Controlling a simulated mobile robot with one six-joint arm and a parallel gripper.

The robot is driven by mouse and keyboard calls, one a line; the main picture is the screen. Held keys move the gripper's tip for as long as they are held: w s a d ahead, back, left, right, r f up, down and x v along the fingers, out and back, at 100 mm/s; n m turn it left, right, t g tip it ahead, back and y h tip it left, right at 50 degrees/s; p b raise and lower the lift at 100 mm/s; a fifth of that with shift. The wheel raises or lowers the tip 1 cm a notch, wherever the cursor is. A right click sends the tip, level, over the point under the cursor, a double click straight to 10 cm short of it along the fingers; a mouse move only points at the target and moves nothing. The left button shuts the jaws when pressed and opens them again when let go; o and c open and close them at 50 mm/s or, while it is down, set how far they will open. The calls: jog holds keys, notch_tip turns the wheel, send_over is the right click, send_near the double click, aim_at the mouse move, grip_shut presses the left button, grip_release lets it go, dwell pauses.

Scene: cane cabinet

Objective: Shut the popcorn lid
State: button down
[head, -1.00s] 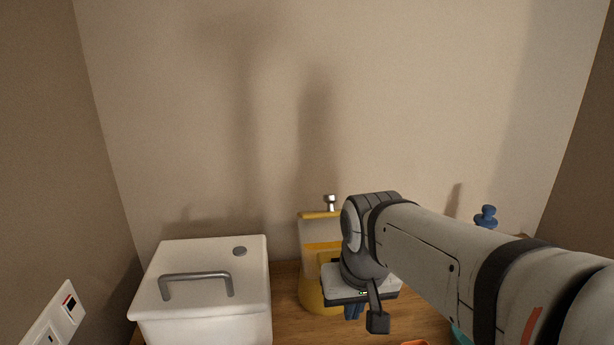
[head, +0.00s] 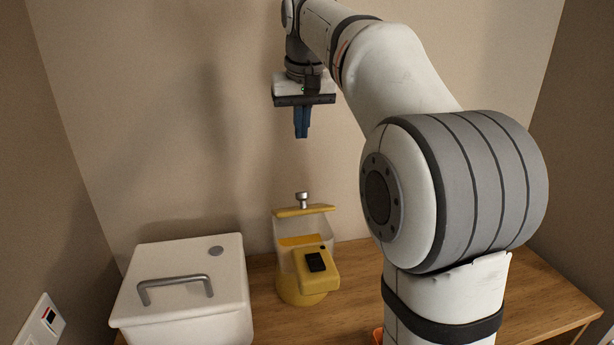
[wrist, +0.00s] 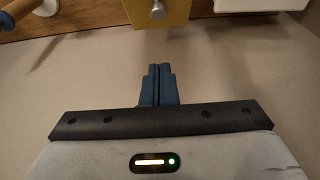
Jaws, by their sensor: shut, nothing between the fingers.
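The popcorn maker (head: 302,284) stands on the wooden table, with a yellow base, a clear upper part with yellow inside, and a yellow front block with a dark panel. Its flat yellow lid (head: 290,212) with a metal knob is at the top; I cannot tell for sure whether it sits fully down. My gripper (head: 302,136) points down high above the lid, apart from it, its blue fingers together and empty. In the wrist view the lid (wrist: 182,10) and its knob show at the top edge, ahead of the shut fingers.
A white box (head: 185,290) with a grey handle stands left of the popcorn maker. The wooden table (head: 355,300) has some bare room right of the maker. The back wall (head: 180,120) is close behind. An outlet panel (head: 42,325) is on the left wall.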

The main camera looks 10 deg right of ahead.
jog(key=x, duration=0.3)
jog(key=s+x, duration=0.1)
jog(key=x, duration=0.3)
jog(key=s+x, duration=0.1)
jog(key=x, duration=0.2)
jog(key=shift+w+f, duration=0.1)
jog(key=shift+f, duration=0.3)
jog(key=shift+s+f, duration=0.35)
jog(key=shift+f, duration=0.35)
